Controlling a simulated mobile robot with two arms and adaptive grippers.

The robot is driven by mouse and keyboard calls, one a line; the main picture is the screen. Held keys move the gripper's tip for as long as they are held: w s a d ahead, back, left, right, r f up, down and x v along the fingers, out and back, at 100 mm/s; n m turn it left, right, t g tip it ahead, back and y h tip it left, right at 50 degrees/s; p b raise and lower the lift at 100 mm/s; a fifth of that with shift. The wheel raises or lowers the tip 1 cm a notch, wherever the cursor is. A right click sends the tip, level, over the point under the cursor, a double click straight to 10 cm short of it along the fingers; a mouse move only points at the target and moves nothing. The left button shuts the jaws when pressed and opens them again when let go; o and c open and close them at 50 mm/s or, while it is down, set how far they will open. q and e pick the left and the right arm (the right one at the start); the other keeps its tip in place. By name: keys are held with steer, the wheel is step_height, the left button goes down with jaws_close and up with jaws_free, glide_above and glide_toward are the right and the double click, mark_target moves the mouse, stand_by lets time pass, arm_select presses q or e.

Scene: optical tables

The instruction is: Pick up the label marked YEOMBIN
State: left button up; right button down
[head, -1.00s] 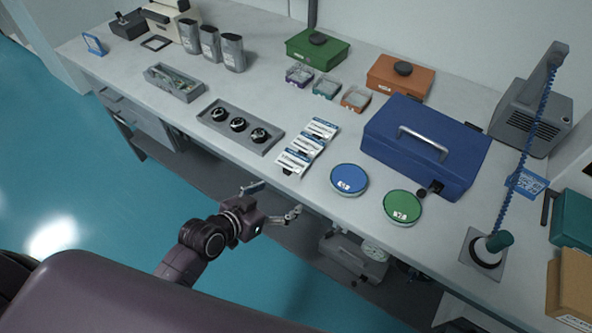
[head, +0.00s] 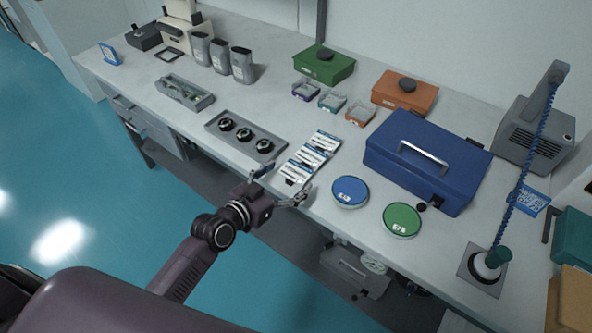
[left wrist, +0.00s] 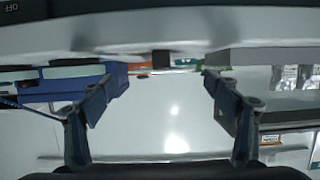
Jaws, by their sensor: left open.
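Three white-and-blue labels lie in a slanted row near the front edge of the table: a far label (head: 325,142), a middle label (head: 311,157) and a near label (head: 294,174). Their print is too small to read, so I cannot tell which is marked YEOMBIN. My left gripper (head: 281,184) is open and empty at the table's front edge, close to the near label. In the left wrist view its two fingers (left wrist: 165,125) stand wide apart with nothing between them. My right gripper is not in view.
A grey tray with black round parts (head: 245,137) lies left of the labels. A blue disc (head: 350,191) and a green disc (head: 402,219) lie to their right, with a blue case (head: 425,160) behind. Small open boxes (head: 331,101) stand farther back.

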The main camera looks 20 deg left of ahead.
mark_target(295, 172)
arm_select(q)
steer(key=shift+p+x, duration=0.3)
steer(key=shift+x, duration=1.95)
steer(key=shift+a+f, duration=0.15)
steer(key=shift+c, duration=0.4)
steer(key=c, duration=0.8)
